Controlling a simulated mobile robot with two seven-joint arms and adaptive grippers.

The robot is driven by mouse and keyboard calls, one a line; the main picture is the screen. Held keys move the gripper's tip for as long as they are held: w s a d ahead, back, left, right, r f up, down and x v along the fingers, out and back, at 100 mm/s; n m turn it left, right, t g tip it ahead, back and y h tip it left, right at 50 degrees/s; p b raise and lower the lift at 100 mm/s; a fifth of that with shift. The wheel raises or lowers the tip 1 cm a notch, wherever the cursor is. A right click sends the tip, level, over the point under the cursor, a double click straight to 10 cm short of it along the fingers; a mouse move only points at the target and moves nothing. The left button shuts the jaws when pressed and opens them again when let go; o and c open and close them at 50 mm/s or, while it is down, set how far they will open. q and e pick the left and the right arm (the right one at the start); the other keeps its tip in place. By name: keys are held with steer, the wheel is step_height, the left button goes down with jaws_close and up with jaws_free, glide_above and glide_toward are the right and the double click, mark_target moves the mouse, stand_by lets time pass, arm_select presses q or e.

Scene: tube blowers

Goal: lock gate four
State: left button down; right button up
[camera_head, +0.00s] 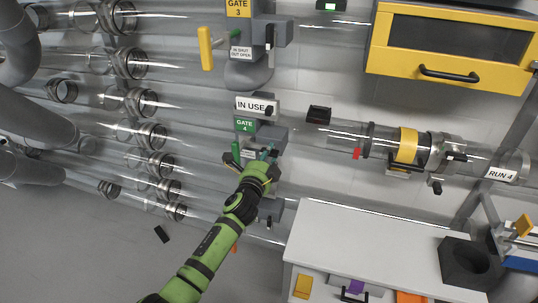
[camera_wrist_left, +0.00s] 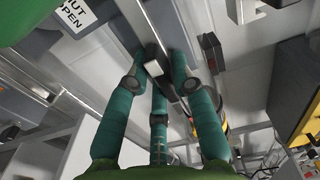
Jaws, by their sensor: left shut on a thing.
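Gate 4 is the grey housing under the green "GATE 4" sign (camera_head: 244,125) in the head view. A white "IN USE" tag (camera_head: 257,105) is just above that sign. A green upright piece (camera_head: 236,153) shows at the gate's left side. My left gripper (camera_head: 267,158) is at the gate's right side, and its fingers cover part of the housing. In the left wrist view its teal fingers (camera_wrist_left: 165,85) close around a small dark latch piece with a pale face (camera_wrist_left: 153,60). Part of the shut/open label (camera_wrist_left: 75,14) shows at upper left. My right gripper is not in view.
Gate 3 (camera_head: 238,8), with a yellow handle (camera_head: 206,48), is above. Clear tubes run along the wall. A white-topped cabinet (camera_head: 355,240) with a black block (camera_head: 470,262) stands at lower right. A yellow windowed box (camera_head: 450,50) hangs at upper right.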

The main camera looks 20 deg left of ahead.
arm_select(q)
steer(key=shift+r+m, duration=0.15)
steer(key=shift+m, duration=0.15)
steer(key=c, duration=1.1)
jaws_free()
steer(key=shift+s, duration=0.1)
steer(key=shift+s, duration=0.25)
steer(key=s, duration=1.1)
steer(key=shift+s+a, duration=0.15)
steer(key=shift+a, duration=0.05)
